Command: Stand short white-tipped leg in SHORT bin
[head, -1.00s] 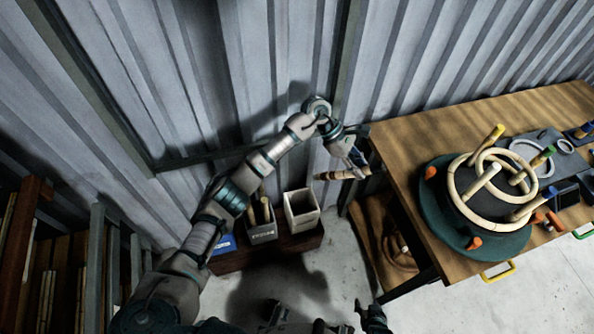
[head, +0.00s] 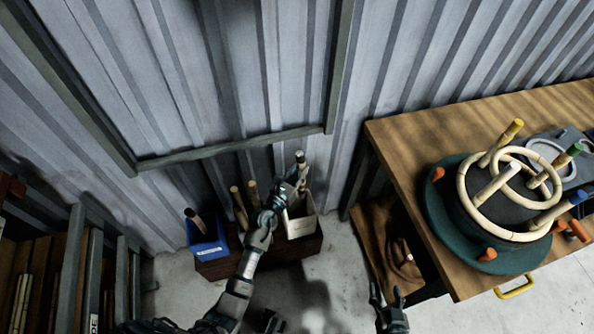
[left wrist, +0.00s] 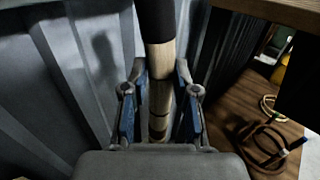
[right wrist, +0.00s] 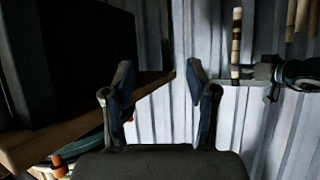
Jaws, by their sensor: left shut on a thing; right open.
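My left gripper (head: 288,190) is shut on a bamboo-coloured leg (head: 300,168) with a dark band near its upper end. The leg stands nearly upright at the mouth of the right-hand pale bin (head: 302,227); whether its lower end is inside is hidden. In the left wrist view, the leg (left wrist: 160,85) runs between the fingers (left wrist: 160,108). The right wrist view shows its banded shaft (right wrist: 236,40) beside the left gripper. I cannot read the bin's label. My right gripper (head: 388,306) is open and empty, low by the table; its fingers (right wrist: 160,72) are apart.
A middle bin holds two upright legs (head: 239,205), and a blue bin (head: 207,242) holds a dark-topped leg (head: 194,219). The bins stand on a dark wooden base against the corrugated wall. The table (head: 420,150) at right carries a round jig with rings and colour-tipped legs (head: 497,185).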

